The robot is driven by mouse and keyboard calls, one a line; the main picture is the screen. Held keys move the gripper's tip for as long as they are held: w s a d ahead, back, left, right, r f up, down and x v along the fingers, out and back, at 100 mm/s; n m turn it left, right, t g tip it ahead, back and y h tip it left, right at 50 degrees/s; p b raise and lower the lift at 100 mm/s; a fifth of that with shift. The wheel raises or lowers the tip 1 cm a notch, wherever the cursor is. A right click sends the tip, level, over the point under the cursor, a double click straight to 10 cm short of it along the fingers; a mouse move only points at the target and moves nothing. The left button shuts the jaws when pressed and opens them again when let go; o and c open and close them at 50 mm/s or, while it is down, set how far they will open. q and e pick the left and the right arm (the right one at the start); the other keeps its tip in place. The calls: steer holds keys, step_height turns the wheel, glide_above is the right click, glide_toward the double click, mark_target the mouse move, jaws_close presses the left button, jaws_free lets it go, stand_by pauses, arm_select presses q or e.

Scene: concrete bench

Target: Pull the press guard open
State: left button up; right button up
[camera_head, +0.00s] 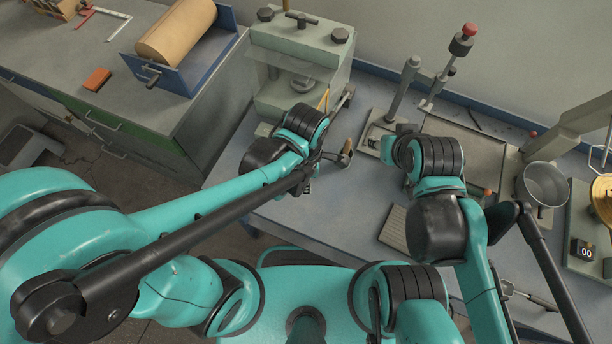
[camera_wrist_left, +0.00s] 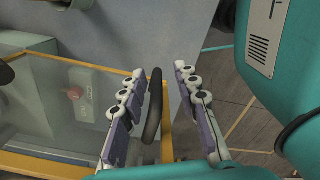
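The press (camera_head: 300,40) stands at the back of the bench in the head view, a pale green machine with dark knobs. Its guard is a clear panel in a yellow frame (camera_wrist_left: 80,68), filling the left of the left wrist view. A black upright handle (camera_wrist_left: 153,105) is at the frame's right edge. My left gripper (camera_wrist_left: 160,75) is open with its fingers on either side of the handle, which is nearer the left finger. Whether they touch is unclear.
A small tool with a wooden handle (camera_head: 346,152) stands on the bench by my left wrist. A brown roll in a blue holder (camera_head: 178,33) sits left.

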arm_select(q)
steer(key=shift+w, duration=0.15)
steer(key=shift+d+r, duration=0.1)
steer(key=shift+r, duration=0.15)
step_height(320, 180, up, 12)
steer(key=shift+f, duration=0.2)
steer(key=shift+f, duration=0.1)
stand_by(0.5)
